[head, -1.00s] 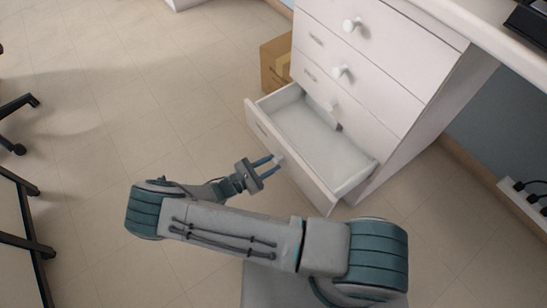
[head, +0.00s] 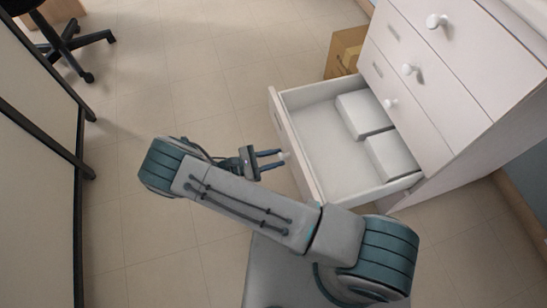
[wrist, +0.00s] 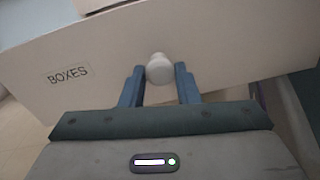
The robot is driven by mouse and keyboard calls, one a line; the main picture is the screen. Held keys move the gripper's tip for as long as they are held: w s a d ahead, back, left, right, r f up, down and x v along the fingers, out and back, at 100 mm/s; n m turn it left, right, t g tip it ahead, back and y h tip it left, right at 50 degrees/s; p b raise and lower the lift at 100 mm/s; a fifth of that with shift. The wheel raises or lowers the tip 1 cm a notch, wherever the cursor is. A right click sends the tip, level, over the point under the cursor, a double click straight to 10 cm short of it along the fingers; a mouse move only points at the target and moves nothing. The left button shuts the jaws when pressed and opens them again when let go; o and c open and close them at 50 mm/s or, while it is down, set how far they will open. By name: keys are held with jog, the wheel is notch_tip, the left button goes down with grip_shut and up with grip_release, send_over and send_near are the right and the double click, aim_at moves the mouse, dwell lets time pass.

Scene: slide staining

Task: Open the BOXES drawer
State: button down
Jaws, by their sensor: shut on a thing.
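The BOXES drawer (head: 330,160) is the bottom drawer of the white cabinet and stands far out. Two white boxes (head: 364,115) lie at its back end. Its front shows in the wrist view with the BOXES label (wrist: 68,75) left of the knob. My gripper (head: 284,160) is at the drawer front, with its two blue fingers on either side of the round white knob (wrist: 159,68). The gripper is shut on the knob.
The white cabinet (head: 455,75) has more closed drawers with white knobs above. A cardboard box (head: 345,52) stands on the floor behind the drawer. An office chair (head: 75,40) is at the upper left, with a dark-framed panel (head: 40,150) at the left. The floor between is clear.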

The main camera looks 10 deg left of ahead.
jog(key=c, duration=1.1)
grip_release()
jog(key=shift+s+d, duration=0.1)
jog(key=shift+s, duration=0.05)
jog(key=p+v, duration=0.1)
jog(key=v, duration=1.2)
jog(key=shift+a, duration=0.45)
